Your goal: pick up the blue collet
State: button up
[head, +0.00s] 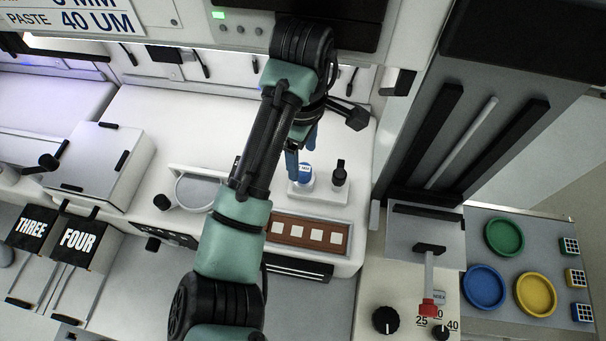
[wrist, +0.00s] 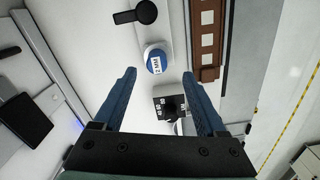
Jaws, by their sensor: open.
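The blue collet (head: 304,173) is a small upright piece with a blue top and a white label, standing on the white machine deck. In the wrist view the blue collet (wrist: 156,61) shows just beyond my fingertips, near the midline between them. My gripper (head: 301,150) is open with nothing held; its blue fingers are close above and beside the blue collet in the head view. In the wrist view my gripper (wrist: 159,75) has its fingers spread wide. I cannot tell the exact height of the fingertips above the collet.
A black collet (head: 340,174) stands just right of the blue one; a black labelled piece (wrist: 170,107) shows between my fingers. A brown strip with white squares (head: 311,234) lies in front. A round dish (head: 197,191) is at left. The machine's upper housing (head: 232,43) overhangs behind.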

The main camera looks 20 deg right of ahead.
aim_at(304, 169)
jog(key=f, duration=0.1)
jog(key=f+b, duration=0.2)
jog(key=f, duration=0.1)
jog(key=shift+d+f, duration=0.1)
jog(key=shift+d, duration=0.15)
jog(key=shift+w+f+p, duration=0.1)
jog(key=shift+f+p, duration=0.3)
jog(key=shift+f, duration=0.55)
grip_shut()
